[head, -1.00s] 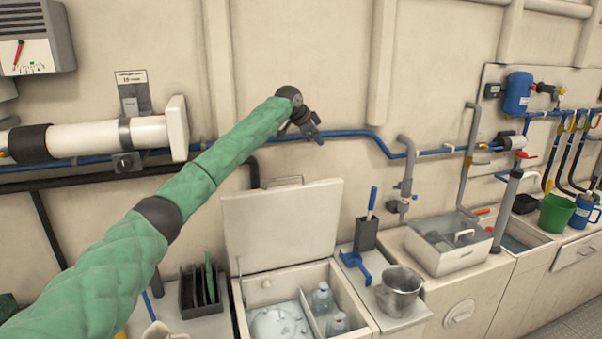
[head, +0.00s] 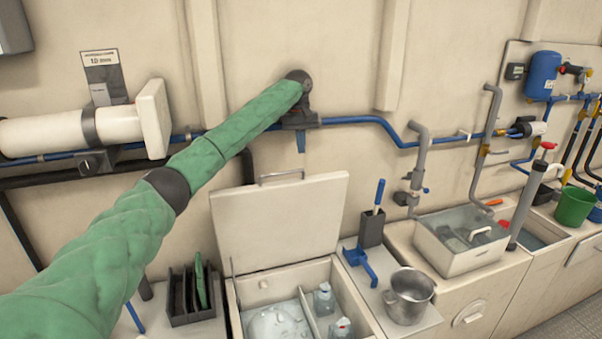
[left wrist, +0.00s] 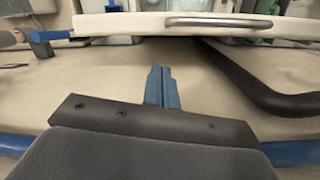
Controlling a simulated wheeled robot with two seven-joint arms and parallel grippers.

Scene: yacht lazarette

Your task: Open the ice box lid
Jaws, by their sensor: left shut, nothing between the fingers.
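The ice box lid (head: 280,222) stands raised and upright at the back of the ice box (head: 345,290) in the head view. Its metal handle (head: 281,175) is on the top edge. The open box shows ice (head: 278,323) and bottles (head: 323,299) inside. My left gripper (head: 301,143) is shut and empty, pointing down above the lid's top edge, apart from the handle. In the left wrist view the blue fingers (left wrist: 162,88) are together, and the lid's edge (left wrist: 150,23) with its handle (left wrist: 218,22) lies beyond them. My right gripper is not in view.
A blue pipe (head: 365,119) runs along the wall behind my left gripper. A black rack (head: 190,297) stands left of the box. A metal jug (head: 408,296) and a blue-handled tool in a holder (head: 371,228) stand to its right.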

